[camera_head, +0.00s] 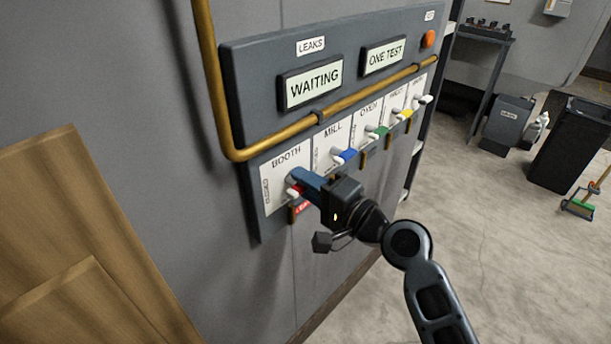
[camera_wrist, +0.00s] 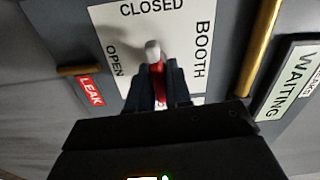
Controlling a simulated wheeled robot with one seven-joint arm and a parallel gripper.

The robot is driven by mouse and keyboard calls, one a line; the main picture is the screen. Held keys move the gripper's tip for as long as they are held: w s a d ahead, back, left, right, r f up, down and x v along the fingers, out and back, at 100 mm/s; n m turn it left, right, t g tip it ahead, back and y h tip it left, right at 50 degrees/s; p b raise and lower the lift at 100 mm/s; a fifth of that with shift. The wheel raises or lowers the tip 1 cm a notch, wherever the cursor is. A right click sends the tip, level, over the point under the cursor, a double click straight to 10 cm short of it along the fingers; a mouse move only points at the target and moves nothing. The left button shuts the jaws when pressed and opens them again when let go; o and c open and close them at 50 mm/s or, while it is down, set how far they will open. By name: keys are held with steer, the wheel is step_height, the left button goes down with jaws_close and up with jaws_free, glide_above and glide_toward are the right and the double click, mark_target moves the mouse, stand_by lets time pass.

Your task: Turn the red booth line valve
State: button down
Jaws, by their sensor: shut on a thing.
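The red booth line valve (camera_head: 294,191) is the leftmost valve on the grey wall panel (camera_head: 254,66), under the BOOTH label. My gripper (camera_head: 296,183) is at it, its fingers shut on the red lever. In the wrist view the red handle (camera_wrist: 160,90) shows between the two dark fingertips (camera_wrist: 158,80), with a pale rounded knob (camera_wrist: 153,50) just beyond them. The plate behind reads CLOSED at the top and OPEN at the left. The lever's exact angle is partly hidden by my gripper.
Other valves to the right have blue (camera_head: 347,155), green (camera_head: 380,132) and yellow (camera_head: 405,114) levers. A brass pipe (camera_head: 290,131) runs above them. Displays read WAITING (camera_head: 314,84) and ONE TEST (camera_head: 384,56). A red LEAK tag (camera_wrist: 90,91) hangs by the booth plate. A wooden door stands left.

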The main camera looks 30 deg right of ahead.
steer(key=shift+f+m, duration=0.15)
steer(key=shift+m, duration=0.35)
steer(key=c, duration=1.2)
jaws_free()
steer(key=shift+o, duration=0.2)
steer(key=b+v, duration=0.1)
steer(key=v, duration=0.7)
steer(key=shift+b, duration=0.3)
